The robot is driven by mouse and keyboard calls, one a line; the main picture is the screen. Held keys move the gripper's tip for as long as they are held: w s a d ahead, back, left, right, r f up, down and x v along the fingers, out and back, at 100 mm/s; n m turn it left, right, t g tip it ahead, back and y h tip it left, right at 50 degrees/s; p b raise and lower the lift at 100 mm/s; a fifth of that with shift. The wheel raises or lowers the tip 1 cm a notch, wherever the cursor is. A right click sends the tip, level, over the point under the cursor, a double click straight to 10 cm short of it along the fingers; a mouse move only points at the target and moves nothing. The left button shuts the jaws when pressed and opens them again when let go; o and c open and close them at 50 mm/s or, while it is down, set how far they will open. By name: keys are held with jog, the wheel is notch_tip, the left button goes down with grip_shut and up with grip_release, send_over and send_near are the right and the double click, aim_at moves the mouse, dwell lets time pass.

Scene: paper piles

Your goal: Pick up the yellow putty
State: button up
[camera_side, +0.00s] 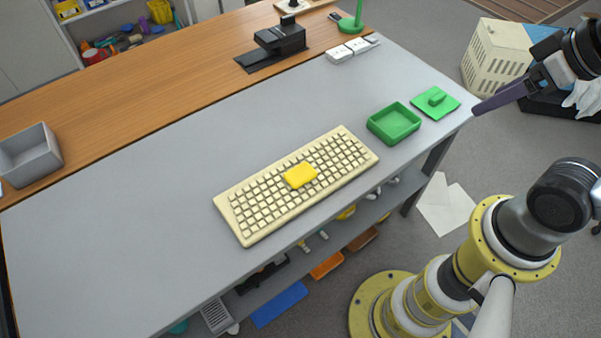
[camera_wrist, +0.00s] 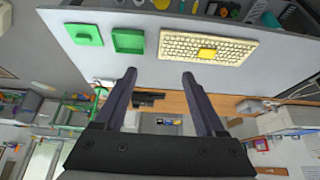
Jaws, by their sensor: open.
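The yellow putty (camera_side: 300,175) is a small flat block lying on top of the cream keyboard (camera_side: 240,232), near its middle. In the wrist view the putty (camera_wrist: 207,53) rests on the keyboard (camera_wrist: 178,46) beyond my fingertips, to the upper right. My gripper (camera_wrist: 160,75) is open and empty, with two long dark purple fingers spread apart. In the side view my gripper (camera_side: 476,111) is at the right, by the table's right edge, well away from the putty. Only one finger shows clearly there.
A green open tray (camera_side: 394,135) and a green lid with a handle (camera_side: 436,101) lie right of the keyboard. A grey bin (camera_side: 30,158) stands far left. A black device (camera_side: 280,38) is at the back. The grey table (camera_side: 130,215) is clear left of the keyboard.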

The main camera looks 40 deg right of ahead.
jog(key=o, duration=0.3)
